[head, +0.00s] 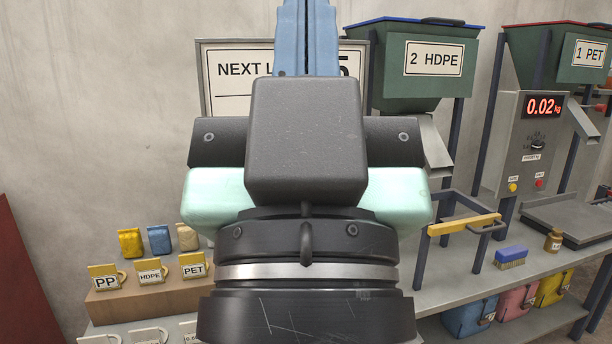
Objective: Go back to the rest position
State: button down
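My gripper (305,140) fills the middle of the head view, seen from behind at close range. Its black wrist with a silver band is at the bottom, with mint-green parts and a dark block above.

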notch_tip(320, 180, up, 24)
jog(key=p, duration=2.1)
